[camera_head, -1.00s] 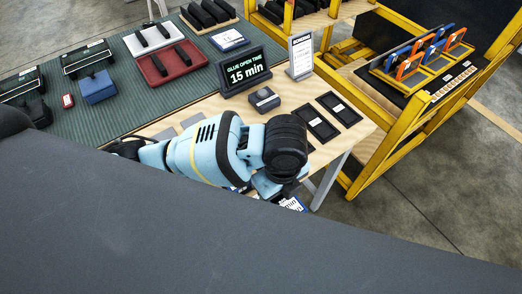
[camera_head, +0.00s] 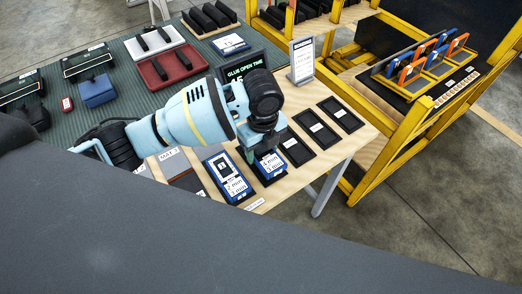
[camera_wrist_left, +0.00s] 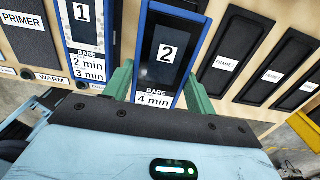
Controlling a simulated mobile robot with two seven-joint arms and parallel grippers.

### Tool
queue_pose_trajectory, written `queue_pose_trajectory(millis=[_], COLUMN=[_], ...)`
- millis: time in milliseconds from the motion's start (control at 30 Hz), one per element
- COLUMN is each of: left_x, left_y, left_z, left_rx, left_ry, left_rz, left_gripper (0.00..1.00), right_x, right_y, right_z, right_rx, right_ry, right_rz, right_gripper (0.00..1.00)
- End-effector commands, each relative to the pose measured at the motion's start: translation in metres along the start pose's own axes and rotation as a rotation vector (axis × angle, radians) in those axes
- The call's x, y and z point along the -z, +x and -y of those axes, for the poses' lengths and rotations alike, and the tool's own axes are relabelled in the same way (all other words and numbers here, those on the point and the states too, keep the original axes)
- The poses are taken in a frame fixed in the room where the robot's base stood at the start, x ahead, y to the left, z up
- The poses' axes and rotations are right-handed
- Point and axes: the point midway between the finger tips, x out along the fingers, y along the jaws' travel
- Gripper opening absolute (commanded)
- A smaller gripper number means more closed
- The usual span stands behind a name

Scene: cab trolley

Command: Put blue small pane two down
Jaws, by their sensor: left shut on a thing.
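Blue small pane two (camera_head: 270,163) is a blue-framed dark pane labelled 2, BARE and 4 min. It also shows in the left wrist view (camera_wrist_left: 170,52). My left gripper (camera_head: 262,148) is shut on it, with green fingers on both long sides in the wrist view. The pane is over a dark slot on the wooden table, just right of blue pane one (camera_head: 224,178), labelled 1. I cannot tell whether it touches the slot. My right gripper is not in view.
Several empty black frame slots (camera_head: 316,128) lie to the right of pane two. A glue-time display (camera_head: 245,70) and an upright card (camera_head: 302,60) stand behind. A yellow trolley (camera_head: 365,165) with orange and blue pieces is beyond the table's right edge.

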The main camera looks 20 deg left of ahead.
Motion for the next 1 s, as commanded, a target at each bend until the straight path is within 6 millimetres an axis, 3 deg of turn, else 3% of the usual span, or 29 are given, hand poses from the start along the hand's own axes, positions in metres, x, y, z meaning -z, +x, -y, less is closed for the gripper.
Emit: queue_pose_trajectory(millis=[300,567,967,1000], left_x=[-0.013,-0.013,-0.013,-0.013], left_y=[0.001,0.035,0.039,0.039], left_z=[0.005,0.005,0.005,0.004], left_rx=[0.002,0.002,0.002,0.001], left_ry=[-0.004,-0.001,-0.001,-0.001], left_rz=[0.001,0.000,0.001,0.001], left_gripper=[0.28,0.28,0.28,0.59], right_x=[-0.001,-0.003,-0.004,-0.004], right_y=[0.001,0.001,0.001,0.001], right_z=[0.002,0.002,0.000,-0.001], right_rx=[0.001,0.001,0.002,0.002], right_ry=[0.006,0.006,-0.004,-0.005], right_rz=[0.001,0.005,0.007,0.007], right_gripper=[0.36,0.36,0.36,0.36])
